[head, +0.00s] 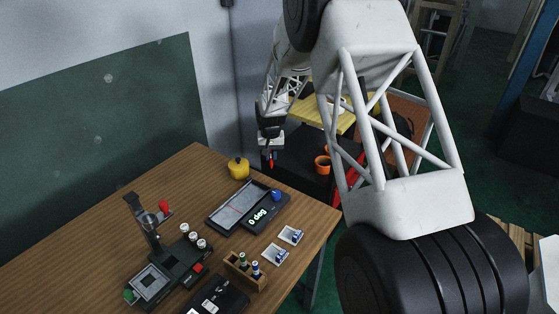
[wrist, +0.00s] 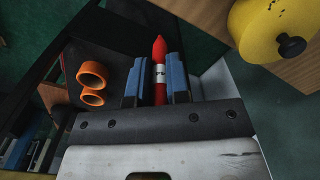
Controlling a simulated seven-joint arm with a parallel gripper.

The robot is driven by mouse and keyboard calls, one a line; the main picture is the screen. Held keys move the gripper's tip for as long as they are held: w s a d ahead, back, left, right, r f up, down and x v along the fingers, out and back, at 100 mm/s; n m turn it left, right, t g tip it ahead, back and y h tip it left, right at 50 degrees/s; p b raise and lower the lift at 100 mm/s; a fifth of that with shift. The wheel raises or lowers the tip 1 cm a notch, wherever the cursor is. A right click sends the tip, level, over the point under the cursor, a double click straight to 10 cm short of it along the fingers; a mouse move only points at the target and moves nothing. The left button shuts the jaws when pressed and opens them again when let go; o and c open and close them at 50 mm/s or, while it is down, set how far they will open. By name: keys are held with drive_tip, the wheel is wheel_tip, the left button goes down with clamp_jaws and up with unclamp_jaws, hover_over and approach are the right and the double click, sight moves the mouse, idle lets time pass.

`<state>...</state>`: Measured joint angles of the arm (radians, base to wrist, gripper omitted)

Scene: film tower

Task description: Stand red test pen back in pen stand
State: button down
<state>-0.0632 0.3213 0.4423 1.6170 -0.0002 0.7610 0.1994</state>
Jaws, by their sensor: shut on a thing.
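The red test pen (wrist: 159,62) is between the two blue-padded fingers of my gripper (wrist: 157,75) in the wrist view, with a white label band and its pointed end beyond the fingers. In the head view my gripper (head: 269,146) hangs in the air past the table's far right edge, and the red pen (head: 271,160) shows small below it. The wooden pen stand (head: 246,281) is near the table's front right, well apart from my gripper. It holds a few upright dark pens with pale tops; its free slots are too small to make out.
A yellow round pot (head: 238,168) stands at the table's far corner. A device with a "0 deg" display (head: 257,217), two small white trays (head: 291,235), a black box (head: 216,298) and a press-like tool (head: 168,268) surround the stand. Orange rings (head: 322,165) lie beyond the table.

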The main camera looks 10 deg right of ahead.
drive_tip(key=s+a+r, duration=0.1)
drive_tip(key=s+a, duration=0.1)
drive_tip(key=s+a+r+n, duration=0.1)
drive_tip(key=s+a, duration=0.1)
drive_tip(key=s+a+r+n, duration=0.1)
drive_tip(key=s+a, duration=0.1)
drive_tip(key=s, duration=0.1)
drive_tip(key=shift+s+a, duration=0.1)
drive_tip(key=shift+a, duration=0.05)
drive_tip(key=s+a+r+n, duration=0.1)
drive_tip(key=s+a+n, duration=0.2)
drive_tip(key=s, duration=0.8)
drive_tip(key=s+a+r+n, duration=0.1)
drive_tip(key=s+a, duration=0.3)
drive_tip(key=s, duration=0.6)
drive_tip(key=s+a+r+n, duration=0.1)
drive_tip(key=s+a+n, duration=0.2)
drive_tip(key=s, duration=0.8)
drive_tip(key=shift+s+a+r+n, duration=0.3)
drive_tip(key=shift+r+n, duration=0.05)
drive_tip(key=shift+n, duration=0.45)
drive_tip(key=shift+f, duration=0.25)
drive_tip(key=shift+f, duration=1.25)
drive_tip(key=shift+f, duration=2)
drive_tip(key=shift+c, duration=2.3)
unclamp_jaws()
